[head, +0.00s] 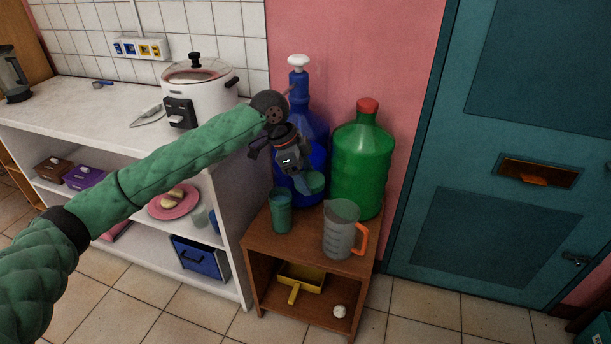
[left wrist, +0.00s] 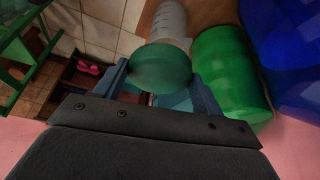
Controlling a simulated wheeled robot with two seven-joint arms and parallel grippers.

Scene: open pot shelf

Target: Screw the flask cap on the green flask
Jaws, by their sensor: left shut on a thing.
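The green flask (head: 281,214) stands upright on the left part of the small wooden stand. The flask cap (head: 313,183) is teal and round, held above the stand, to the upper right of the flask and apart from it in the picture. My left gripper (head: 305,180) is shut on the cap. In the left wrist view the cap (left wrist: 160,68) sits between the two fingers of my left gripper (left wrist: 162,85). I cannot make out the flask in the left wrist view. My right gripper is not in view.
A clear measuring jug (head: 341,230) with an orange handle stands right of the flask. A big blue bottle (head: 314,130) and a green bottle with a red cap (head: 361,160) stand behind. The wooden stand (head: 305,241) has little free top. A white shelf unit (head: 235,225) is at left.

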